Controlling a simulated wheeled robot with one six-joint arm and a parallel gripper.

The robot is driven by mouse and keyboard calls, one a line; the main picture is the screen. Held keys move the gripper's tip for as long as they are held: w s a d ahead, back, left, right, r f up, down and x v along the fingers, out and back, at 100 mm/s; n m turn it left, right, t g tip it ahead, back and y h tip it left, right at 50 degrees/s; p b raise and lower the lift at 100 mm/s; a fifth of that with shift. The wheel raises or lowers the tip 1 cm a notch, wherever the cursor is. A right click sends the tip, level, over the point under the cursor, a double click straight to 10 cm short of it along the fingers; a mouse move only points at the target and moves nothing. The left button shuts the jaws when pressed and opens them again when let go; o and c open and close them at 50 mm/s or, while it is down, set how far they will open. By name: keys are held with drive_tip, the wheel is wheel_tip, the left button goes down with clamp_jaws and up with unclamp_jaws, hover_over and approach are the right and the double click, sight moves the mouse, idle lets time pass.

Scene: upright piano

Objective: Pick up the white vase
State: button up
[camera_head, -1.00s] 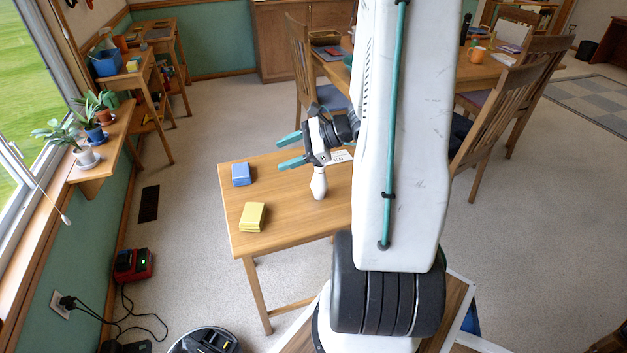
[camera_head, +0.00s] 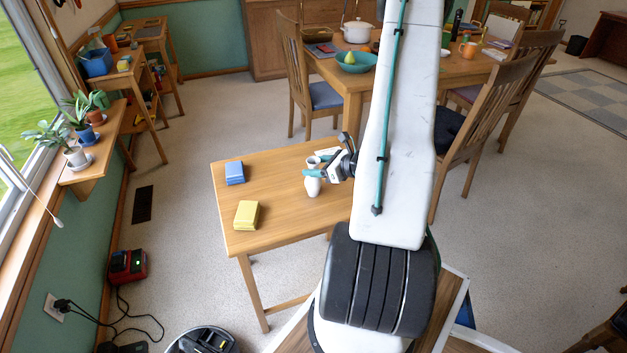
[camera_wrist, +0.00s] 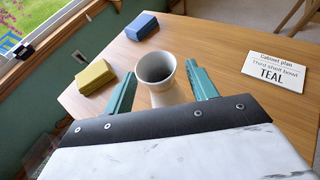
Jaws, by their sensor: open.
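The white vase (camera_head: 312,182) stands upright on the small wooden table (camera_head: 275,215). In the wrist view the vase (camera_wrist: 157,72) shows its open round mouth, with its lower body partly hidden by my gripper's body. My gripper (camera_head: 311,168) is at the vase's upper part. In the wrist view the teal fingers of my gripper (camera_wrist: 162,82) are open, one on each side of the vase neck. A gap shows between the left finger and the vase; the right finger is close to it, and I cannot tell whether they touch.
A blue block (camera_head: 235,173) and a yellow block (camera_head: 246,214) lie on the table left of the vase. A white card reading "TEAL" (camera_wrist: 276,71) lies to the right. A dining table (camera_head: 350,80) and chairs stand behind.

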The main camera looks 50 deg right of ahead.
drive_tip(key=shift+x, duration=1.5)
drive_tip(key=shift+f, duration=0.1)
drive_tip(key=c, duration=1.1)
